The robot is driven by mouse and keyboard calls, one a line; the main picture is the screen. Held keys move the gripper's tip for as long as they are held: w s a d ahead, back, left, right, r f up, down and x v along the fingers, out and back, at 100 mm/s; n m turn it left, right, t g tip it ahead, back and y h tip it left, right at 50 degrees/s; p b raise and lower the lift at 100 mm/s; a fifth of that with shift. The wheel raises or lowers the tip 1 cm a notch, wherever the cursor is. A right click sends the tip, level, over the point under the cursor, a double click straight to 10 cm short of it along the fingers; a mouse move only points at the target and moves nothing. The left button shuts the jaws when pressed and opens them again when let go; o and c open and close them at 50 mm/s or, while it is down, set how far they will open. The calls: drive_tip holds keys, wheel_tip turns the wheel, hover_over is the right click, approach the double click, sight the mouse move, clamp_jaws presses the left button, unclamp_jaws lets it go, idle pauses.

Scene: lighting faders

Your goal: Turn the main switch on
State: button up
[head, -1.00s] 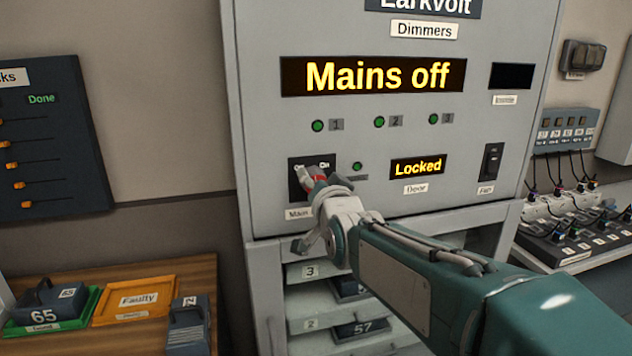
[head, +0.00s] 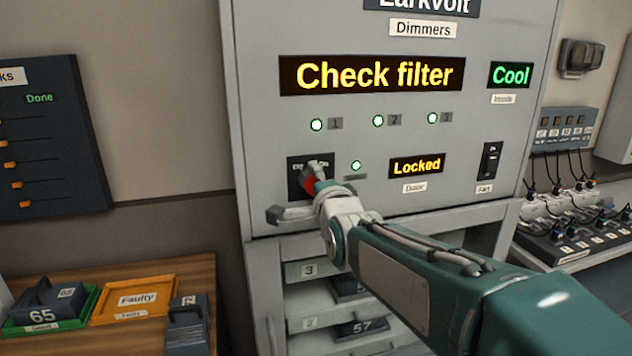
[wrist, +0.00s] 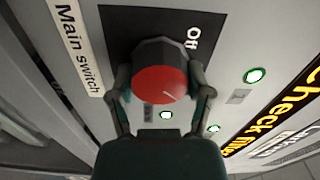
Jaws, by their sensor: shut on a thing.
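The main switch is a red-faced rotary knob (wrist: 160,84) on a black plate (wrist: 118,22) marked "Off", with a "Main switch" label (wrist: 77,45) beside it in the wrist view. My gripper (wrist: 161,92) is shut on the knob, one finger on each side. In the head view the knob (head: 309,181) shows only as a bit of red, partly hidden by my gripper (head: 316,185). The cabinet display (head: 372,75) reads "Check filter". The numbered lamps (head: 377,121) and the lamp beside the switch (head: 356,166) glow bright green.
A "Locked" door display (head: 417,165) and a fan switch (head: 489,161) sit right of the main switch. Below are shelves with dimmer modules (head: 361,328). A wooden bench (head: 150,265) with green and orange trays (head: 135,299) stands at left.

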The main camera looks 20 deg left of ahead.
drive_tip(key=shift+f+m, duration=0.1)
drive_tip(key=shift+m, duration=0.6)
drive_tip(key=shift+w, duration=0.1)
drive_tip(key=o, duration=1.1)
drive_tip(key=shift+f, duration=0.1)
drive_tip(key=shift+o, duration=0.2)
drive_tip(key=shift+w+a, duration=0.1)
drive_tip(key=v, duration=1.2)
